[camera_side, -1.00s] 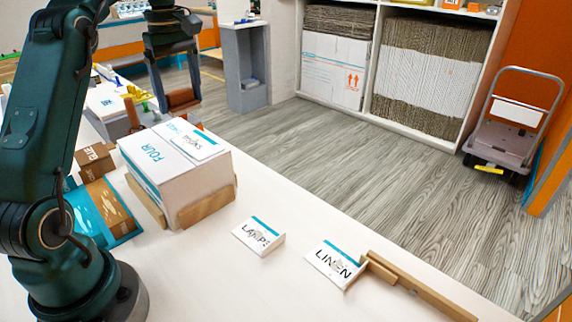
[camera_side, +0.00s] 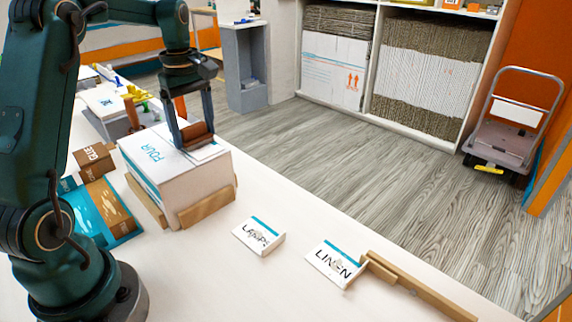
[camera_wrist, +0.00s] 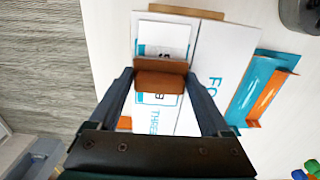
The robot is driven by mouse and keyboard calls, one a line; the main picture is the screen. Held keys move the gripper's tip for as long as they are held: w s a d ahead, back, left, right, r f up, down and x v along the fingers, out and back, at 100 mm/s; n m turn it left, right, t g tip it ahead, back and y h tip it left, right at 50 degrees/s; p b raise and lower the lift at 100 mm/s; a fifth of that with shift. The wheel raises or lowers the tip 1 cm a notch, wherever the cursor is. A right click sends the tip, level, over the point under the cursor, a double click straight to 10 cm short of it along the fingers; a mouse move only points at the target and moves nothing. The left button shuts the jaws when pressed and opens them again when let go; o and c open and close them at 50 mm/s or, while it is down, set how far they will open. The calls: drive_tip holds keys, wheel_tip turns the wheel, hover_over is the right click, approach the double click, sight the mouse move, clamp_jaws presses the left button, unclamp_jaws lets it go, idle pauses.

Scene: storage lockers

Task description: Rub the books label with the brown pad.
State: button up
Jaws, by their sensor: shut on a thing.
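My gripper (camera_side: 195,137) is shut on the brown pad (camera_side: 197,132), which sits between its two fingers. They are over the top of the white box marked FOUR (camera_side: 150,158). The label card (camera_side: 208,152) lies on that box top, partly hidden behind the pad; its word is not readable now. In the wrist view the pad (camera_wrist: 160,76) crosses the near part of the label card (camera_wrist: 163,37), hiding most of its print. The pad is at or just above the card; I cannot tell whether they touch.
A wooden strip (camera_side: 415,285) lies right of LINEN. Wooden corner pieces (camera_side: 207,208) edge the box. A GLUE box (camera_side: 93,158) and teal tray (camera_side: 124,228) are left.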

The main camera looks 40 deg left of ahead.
drive_tip(key=shift+d, duration=0.5)
drive_tip(key=shift+a, duration=1.95)
drive_tip(key=shift+a+r, duration=0.15)
drive_tip(key=shift+a, duration=0.05)
wheel_tip(320, 180, up, 8)
drive_tip(key=shift+d, duration=0.1)
